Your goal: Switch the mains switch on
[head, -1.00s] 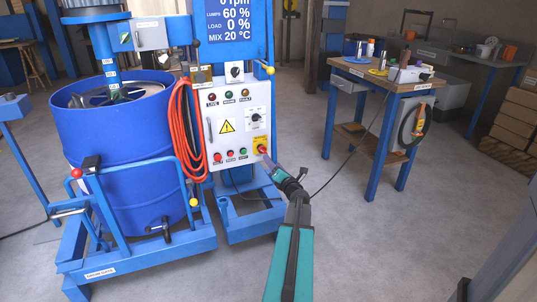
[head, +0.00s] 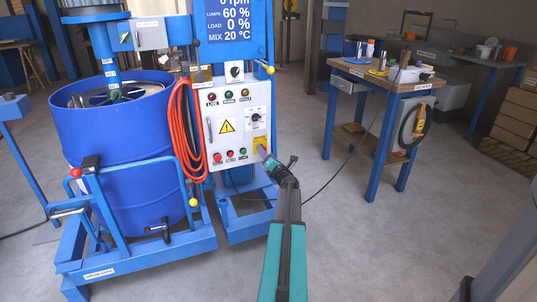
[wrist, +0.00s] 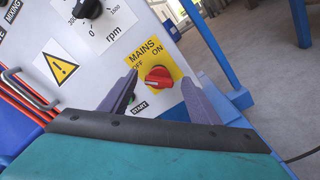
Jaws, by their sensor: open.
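The mains switch (wrist: 158,77) is a red rotary knob on a yellow plate (wrist: 145,57) marked MAINS, OFF and ON in the wrist view. Which mark the knob points to is hard to tell. My gripper (wrist: 160,82) is open, with one finger on each side of the knob in the picture; contact is not clear. In the head view my gripper (head: 265,155) reaches the lower right of the white control panel (head: 226,150). It hides the red knob there, and only part of the yellow plate (head: 260,140) shows.
A START button (wrist: 132,97) sits beside the left finger. The rpm dial (wrist: 88,8) is above the switch. An orange hose (head: 183,130) hangs left of the panel, beside a blue drum (head: 120,135). A wooden bench (head: 390,75) stands right, with open floor before it.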

